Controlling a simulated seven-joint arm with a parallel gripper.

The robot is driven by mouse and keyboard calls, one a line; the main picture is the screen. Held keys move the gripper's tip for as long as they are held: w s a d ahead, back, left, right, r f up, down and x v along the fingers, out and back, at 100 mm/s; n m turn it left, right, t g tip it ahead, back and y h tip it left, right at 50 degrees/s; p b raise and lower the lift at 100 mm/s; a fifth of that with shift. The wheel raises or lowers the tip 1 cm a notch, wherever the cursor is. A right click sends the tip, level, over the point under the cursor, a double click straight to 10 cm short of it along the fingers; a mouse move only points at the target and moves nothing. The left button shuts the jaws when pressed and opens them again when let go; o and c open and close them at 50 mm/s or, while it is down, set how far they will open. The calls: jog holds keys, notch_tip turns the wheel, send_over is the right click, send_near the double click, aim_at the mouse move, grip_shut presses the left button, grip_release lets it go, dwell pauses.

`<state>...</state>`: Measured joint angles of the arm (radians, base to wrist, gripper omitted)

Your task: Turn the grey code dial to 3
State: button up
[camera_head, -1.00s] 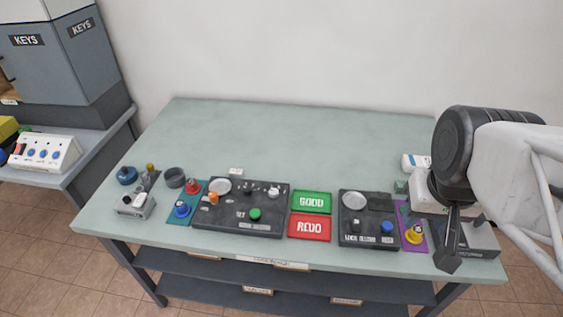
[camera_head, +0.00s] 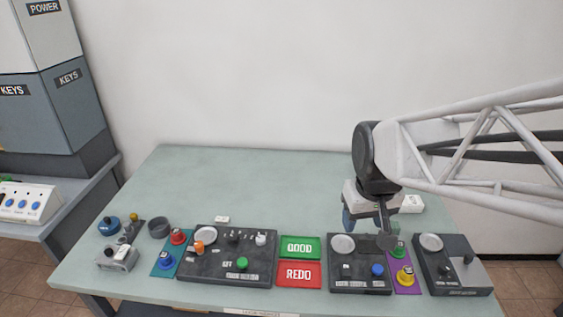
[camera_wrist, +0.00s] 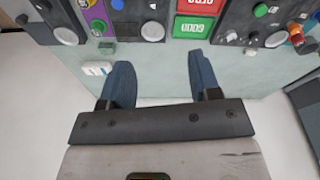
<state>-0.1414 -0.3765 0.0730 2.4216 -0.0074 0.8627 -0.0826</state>
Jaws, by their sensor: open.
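No dial can be read as the code dial, and its number marks are too small to make out. A light grey knob (camera_head: 261,239) stands at the upper right of the large dark panel (camera_head: 215,270), beside small black knobs (camera_head: 233,236). My gripper (camera_head: 362,218) is open and empty, above the table behind the smaller dark panel (camera_head: 345,285). In the wrist view its two blue fingers (camera_wrist: 160,62) are spread wide over bare table, with the panels beyond their tips.
The green GOOD tray (camera_head: 300,247) and red REDO tray (camera_head: 299,274) lie between the panels. Yellow (camera_head: 404,277) and green knobs stand on a purple mat. Another grey panel (camera_head: 455,270) is at right.

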jog(key=w+a+f+n+g, duration=0.1)
jog(key=w+a+f+n, duration=0.2)
jog(key=w+a+f, duration=0.6)
jog(key=n, duration=0.3)
send_over(261, 238)
jog(key=shift+g, duration=0.4)
notch_tip(261, 238, down, 9)
jog(key=shift+a+f, duration=0.1)
jog(key=shift+f, duration=0.1)
jog(key=shift+f, duration=3.85)
jog(key=shift+c, duration=0.2)
jog(key=c, duration=0.9)
